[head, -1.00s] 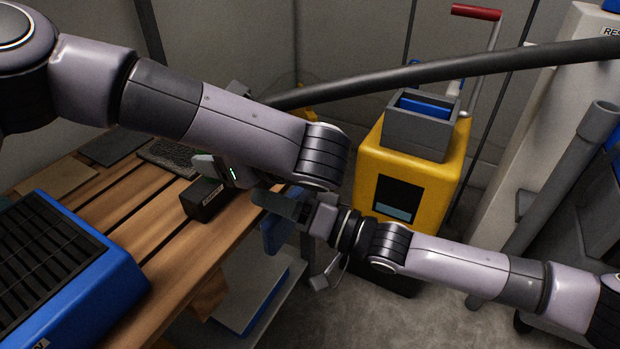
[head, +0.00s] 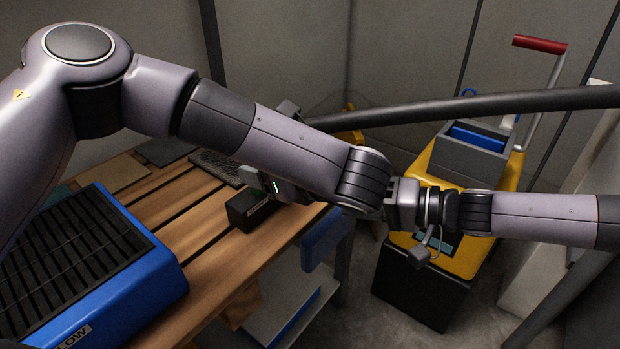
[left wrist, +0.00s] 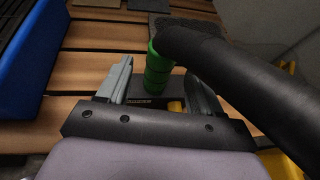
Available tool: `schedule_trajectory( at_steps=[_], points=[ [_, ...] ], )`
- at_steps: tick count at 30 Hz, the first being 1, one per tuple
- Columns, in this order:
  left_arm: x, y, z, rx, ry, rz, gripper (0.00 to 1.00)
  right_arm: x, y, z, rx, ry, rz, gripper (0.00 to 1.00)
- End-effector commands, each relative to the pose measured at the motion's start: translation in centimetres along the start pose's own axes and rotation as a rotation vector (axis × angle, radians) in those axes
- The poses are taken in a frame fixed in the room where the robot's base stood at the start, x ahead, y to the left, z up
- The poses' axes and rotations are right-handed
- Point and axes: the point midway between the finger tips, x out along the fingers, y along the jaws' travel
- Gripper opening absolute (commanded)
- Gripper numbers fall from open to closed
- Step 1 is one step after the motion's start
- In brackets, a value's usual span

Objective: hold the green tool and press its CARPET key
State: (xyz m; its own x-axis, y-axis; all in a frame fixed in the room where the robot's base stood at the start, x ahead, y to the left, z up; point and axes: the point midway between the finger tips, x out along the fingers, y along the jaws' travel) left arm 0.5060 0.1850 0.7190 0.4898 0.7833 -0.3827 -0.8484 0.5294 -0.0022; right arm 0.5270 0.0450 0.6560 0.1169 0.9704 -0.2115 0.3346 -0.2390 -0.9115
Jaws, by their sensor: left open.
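The green tool (left wrist: 154,74) shows in the left wrist view as a ribbed green upright shape. My left gripper (left wrist: 157,69) is open, with one finger on each side of it and gaps between. Its top is partly covered by a thick dark tube; I cannot tell whether they are joined. I cannot make out the tool or its CARPET key in the head view, where my left forearm crosses the middle.
A slatted wooden bench (head: 205,255) carries a blue machine with a black grille (head: 160,272) and a small black box (head: 247,212). A yellow machine (head: 430,170) stands behind my right gripper. A dark hose (head: 480,105) runs across the back. My two arms are very close together.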

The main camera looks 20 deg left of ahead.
Motion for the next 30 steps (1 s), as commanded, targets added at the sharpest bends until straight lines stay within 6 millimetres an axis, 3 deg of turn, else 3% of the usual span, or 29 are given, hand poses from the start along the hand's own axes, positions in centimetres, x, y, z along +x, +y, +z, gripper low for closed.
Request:
schedule_trajectory(
  at_steps=[10, 22, 23, 28, 29, 30],
  points=[
    [4.8, 0.1, 0.1, -0.001, -0.002, 0.004, 0.65, 0.0, 0.0, 0.1, -0.001, 0.0, -0.001, 0.43],
    [5.7, 0.1, 0.0, 0.0, -0.001, 0.002, 0.65, 0.0, 0.0, 0.1, -0.001, 0.001, -0.001, 0.43],
    [5.7, 0.1, 0.0, 0.0, -0.001, 0.002, 0.59, 0.0, 0.0, 0.1, -0.001, 0.001, -0.001, 0.43],
    [5.7, 0.1, 0.0, 0.0, -0.001, 0.002, 0.03, 0.0, 0.0, 0.1, -0.001, 0.001, -0.001, 0.43],
    [5.7, 0.1, 0.0, 0.0, -0.001, 0.002, 0.0, 0.0, 0.0, 0.1, -0.001, 0.001, -0.001, 0.43],
    [5.7, 0.1, 0.0, 0.0, -0.001, 0.002, 0.0, 0.0, 0.0, 0.1, -0.001, 0.001, -0.001, 0.33]
  ],
)
